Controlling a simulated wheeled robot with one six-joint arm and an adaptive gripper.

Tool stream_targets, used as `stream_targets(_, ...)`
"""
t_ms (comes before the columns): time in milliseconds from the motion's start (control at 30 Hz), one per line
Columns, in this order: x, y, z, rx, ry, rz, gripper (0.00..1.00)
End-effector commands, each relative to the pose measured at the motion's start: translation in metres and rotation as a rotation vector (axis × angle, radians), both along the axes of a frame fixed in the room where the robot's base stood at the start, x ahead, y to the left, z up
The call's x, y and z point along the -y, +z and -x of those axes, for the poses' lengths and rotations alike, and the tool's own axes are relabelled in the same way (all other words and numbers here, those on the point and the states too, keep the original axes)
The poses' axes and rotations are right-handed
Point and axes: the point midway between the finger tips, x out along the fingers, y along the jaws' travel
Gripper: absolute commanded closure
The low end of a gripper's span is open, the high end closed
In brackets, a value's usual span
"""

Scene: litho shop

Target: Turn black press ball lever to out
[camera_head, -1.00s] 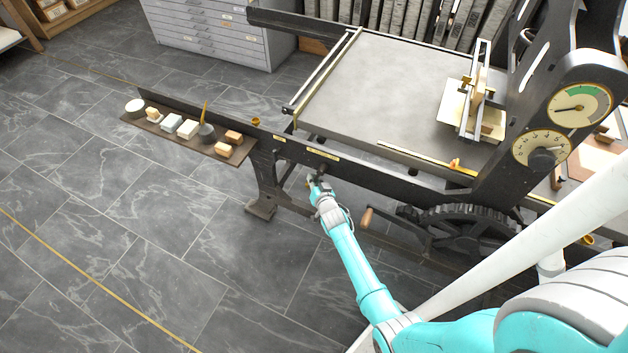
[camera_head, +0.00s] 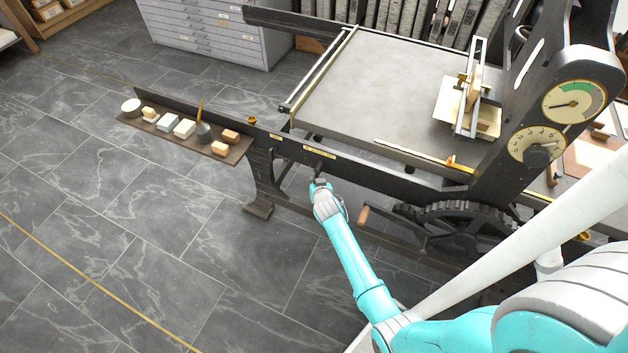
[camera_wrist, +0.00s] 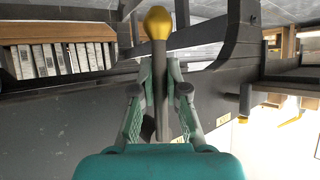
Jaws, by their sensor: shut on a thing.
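The ball lever (camera_wrist: 157,22) in the wrist view has a dark grey stem and a brass-yellow ball at its top. My gripper (camera_wrist: 161,80) has its two fingers closed around the stem, below the ball. The ball itself stands free of the fingers. In the head view my gripper (camera_head: 319,184) is at the front side rail of the black press (camera_head: 375,178), below the edge of the bed. There the lever is small and mostly hidden by my gripper, so its angle is hard to read.
A shelf of small blocks and pots (camera_head: 232,153) projects left of the press. A wooden crank handle (camera_head: 364,215) and a large gear (camera_head: 470,218) lie right of my gripper. Two dials (camera_head: 573,102) are on the upright. The floor at left is clear.

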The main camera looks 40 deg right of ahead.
Motion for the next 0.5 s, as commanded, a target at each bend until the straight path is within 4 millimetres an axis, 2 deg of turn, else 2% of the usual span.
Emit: stream_targets(500,0.0015,-0.0001,0.0039,-0.069,0.001,0.025,1.0)
